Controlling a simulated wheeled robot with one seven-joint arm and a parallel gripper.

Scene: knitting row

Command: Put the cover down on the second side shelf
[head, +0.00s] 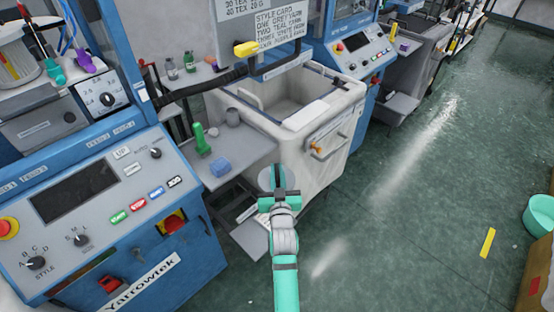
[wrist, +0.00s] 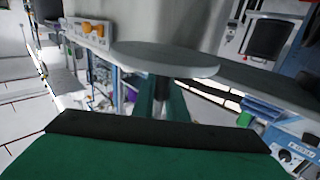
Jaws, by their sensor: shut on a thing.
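The cover is a round, flat grey disc (head: 265,179), partly hidden behind my gripper in the head view. My gripper (head: 279,182) is shut on it, and the disc fills the middle of the wrist view (wrist: 165,58). My gripper is in front of the white bin and to the right of a grey side shelf (head: 252,150). The cover looks apart from the shelf. Another grey side shelf (head: 398,106) juts out by the farther machine. Which shelf is the second is not marked.
A white bin (head: 303,155) with a front handle stands right of the nearer shelf. A blue control machine (head: 105,200) is at left, another (head: 355,50) behind the bin. The green floor at right is open, with a teal tub (head: 540,212) at its edge.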

